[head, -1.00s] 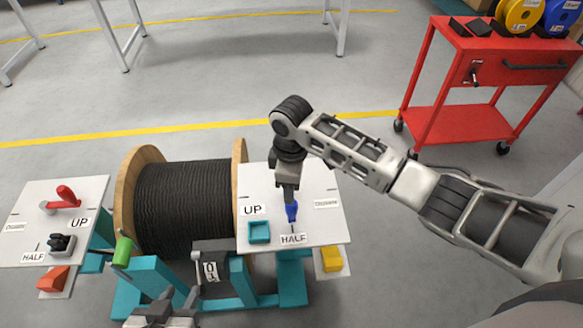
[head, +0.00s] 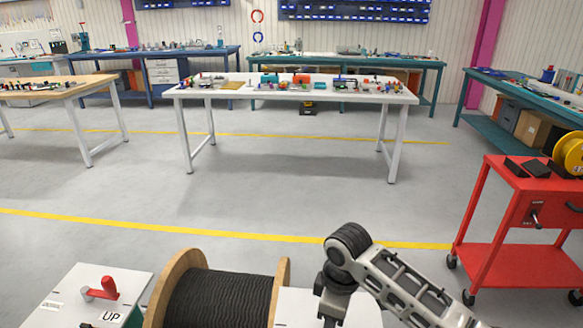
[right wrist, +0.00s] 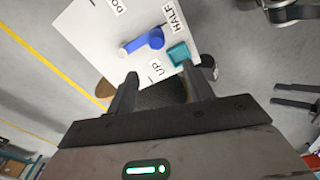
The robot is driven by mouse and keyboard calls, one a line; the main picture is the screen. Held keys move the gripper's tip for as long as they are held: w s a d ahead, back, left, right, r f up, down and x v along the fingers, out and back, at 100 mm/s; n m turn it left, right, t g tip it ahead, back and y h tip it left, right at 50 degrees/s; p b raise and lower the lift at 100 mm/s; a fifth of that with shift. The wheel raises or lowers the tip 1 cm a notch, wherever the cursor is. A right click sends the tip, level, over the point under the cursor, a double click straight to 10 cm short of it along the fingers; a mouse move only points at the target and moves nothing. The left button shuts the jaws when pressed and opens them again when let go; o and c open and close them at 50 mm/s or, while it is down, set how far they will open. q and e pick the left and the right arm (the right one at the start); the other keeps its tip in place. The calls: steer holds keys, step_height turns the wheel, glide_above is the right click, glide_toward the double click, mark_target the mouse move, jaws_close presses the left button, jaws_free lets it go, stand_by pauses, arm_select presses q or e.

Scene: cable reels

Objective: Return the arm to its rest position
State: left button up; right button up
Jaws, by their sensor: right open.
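My right gripper (right wrist: 161,85) is open and empty in the right wrist view, with the white right panel beyond its fingertips. The panel carries a blue lever (right wrist: 143,42), a teal square (right wrist: 178,53) and labels UP and HALF. The lever's handle lies on the HALF side, clear of the fingers. In the head view my right arm (head: 350,250) hangs over the right panel (head: 350,308); its fingers are below the frame. My left gripper (right wrist: 290,96) shows at the right edge of the right wrist view, its two fingers apart.
The black cable reel (head: 222,300) stands between the panels. The left panel (head: 65,300) has a red lever (head: 103,290). A red cart (head: 520,215) stands at right. A white table (head: 290,94) stands behind; the floor between is clear.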

steer(key=s+a+f+m+t+y, duration=0.45)
steer(key=s+f, duration=0.25)
steer(key=f, duration=0.2)
steer(key=s+d+r+m+t+h, duration=0.1)
steer(key=s+d+m+t+h, duration=0.1)
steer(key=s+d+m+t, duration=0.3)
steer(key=s+d+m, duration=0.1)
steer(key=s+d, duration=0.2)
steer(key=s, duration=0.2)
steer(key=shift+d+r, duration=0.2)
steer(key=shift+d, duration=0.2)
